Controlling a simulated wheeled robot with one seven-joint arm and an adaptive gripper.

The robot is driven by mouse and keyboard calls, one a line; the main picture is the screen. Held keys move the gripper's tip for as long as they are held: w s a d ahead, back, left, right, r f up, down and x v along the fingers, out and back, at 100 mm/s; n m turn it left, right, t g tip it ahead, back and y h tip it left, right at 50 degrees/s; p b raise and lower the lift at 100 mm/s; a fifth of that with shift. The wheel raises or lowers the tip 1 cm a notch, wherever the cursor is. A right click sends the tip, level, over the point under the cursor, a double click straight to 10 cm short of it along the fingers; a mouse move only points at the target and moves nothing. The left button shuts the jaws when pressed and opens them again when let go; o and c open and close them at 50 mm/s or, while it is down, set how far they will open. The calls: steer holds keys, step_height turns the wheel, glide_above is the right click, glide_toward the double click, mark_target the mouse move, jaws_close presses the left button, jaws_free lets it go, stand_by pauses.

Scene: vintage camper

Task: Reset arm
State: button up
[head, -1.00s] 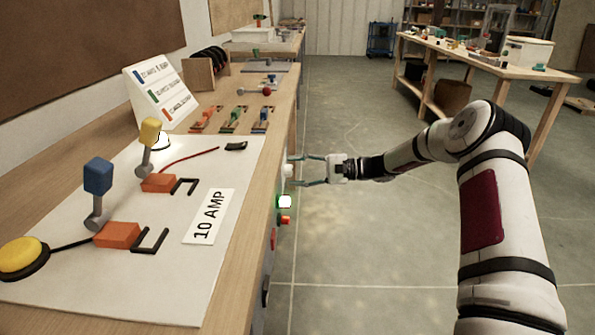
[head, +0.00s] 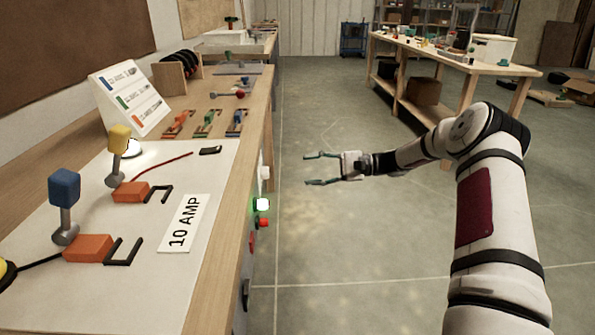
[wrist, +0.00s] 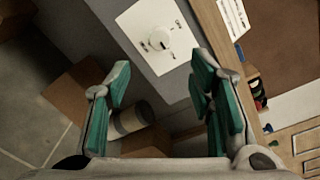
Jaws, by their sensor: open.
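My gripper (head: 312,169) is open and empty in the head view. It hangs in free air over the floor, to the right of the workbench's front edge, with a gap between its fingertips and the white knob (head: 265,173) on the bench front. My white arm reaches in from the right. In the wrist view the two teal fingers of my gripper (wrist: 160,95) stand wide apart with nothing between them. Beyond them is a white panel (wrist: 140,25) with a round white knob on it.
The workbench (head: 225,262) on the left carries a white board with a blue-topped lever (head: 65,190), a yellow-topped lever (head: 119,142) and a 10 AMP label (head: 184,223). A lit green button (head: 262,204) is on its front. Another table (head: 455,62) stands back right. Floor between is clear.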

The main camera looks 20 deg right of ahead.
steer(key=shift+s+d, duration=0.2)
steer(key=shift+d, duration=0.3)
steer(key=shift+a, duration=0.1)
